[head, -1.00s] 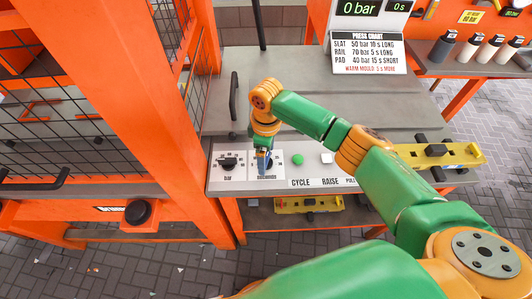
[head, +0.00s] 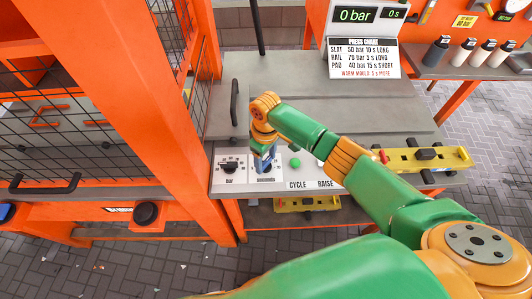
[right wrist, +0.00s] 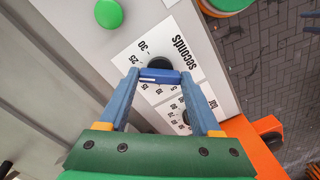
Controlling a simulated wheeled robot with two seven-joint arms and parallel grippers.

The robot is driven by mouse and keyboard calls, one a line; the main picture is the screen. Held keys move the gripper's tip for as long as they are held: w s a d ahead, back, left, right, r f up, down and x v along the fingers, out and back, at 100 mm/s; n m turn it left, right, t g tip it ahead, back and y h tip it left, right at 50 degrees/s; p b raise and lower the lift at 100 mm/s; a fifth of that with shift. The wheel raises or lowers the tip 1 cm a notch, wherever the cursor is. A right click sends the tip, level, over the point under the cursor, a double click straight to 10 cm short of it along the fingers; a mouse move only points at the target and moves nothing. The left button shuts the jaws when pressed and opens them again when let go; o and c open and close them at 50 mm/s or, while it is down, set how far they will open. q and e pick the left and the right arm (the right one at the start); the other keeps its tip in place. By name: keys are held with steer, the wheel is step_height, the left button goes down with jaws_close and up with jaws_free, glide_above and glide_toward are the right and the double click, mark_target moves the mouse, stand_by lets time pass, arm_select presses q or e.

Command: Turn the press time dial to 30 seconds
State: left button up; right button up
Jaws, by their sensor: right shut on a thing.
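The press time dial, marked "seconds", has a black knob (right wrist: 158,61) in the right wrist view. Its white scale plate (head: 279,160) is on the front panel in the head view. My right gripper (head: 264,167) points down onto this dial, and its blue fingers (right wrist: 160,77) are shut on the knob. The numbers 30 and 25 show beside the knob in the right wrist view. The fingers hide much of the knob, so I cannot tell which number it points to. My left gripper is not recognisable in view.
The bar dial (head: 230,166) is just left of the seconds dial. The green CYCLE button (head: 295,162) is to its right. The display (head: 355,14) reads 0 bar and 0 s above the press chart (head: 363,58). A yellow tool (head: 400,160) lies at the panel's right.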

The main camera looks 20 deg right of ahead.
steer(key=m+p, duration=0.2)
steer(key=m, duration=0.2)
steer(key=shift+r+m+p, duration=0.15)
steer(key=shift+m+p, duration=0.15)
steer(key=shift+p, duration=0.05)
steer(key=m+p, duration=0.1)
steer(key=m, duration=0.2)
steer(key=shift+m+p, duration=0.35)
steer(key=shift+m, duration=0.85)
steer(key=shift+w, duration=0.1)
steer(key=o, duration=1.4)
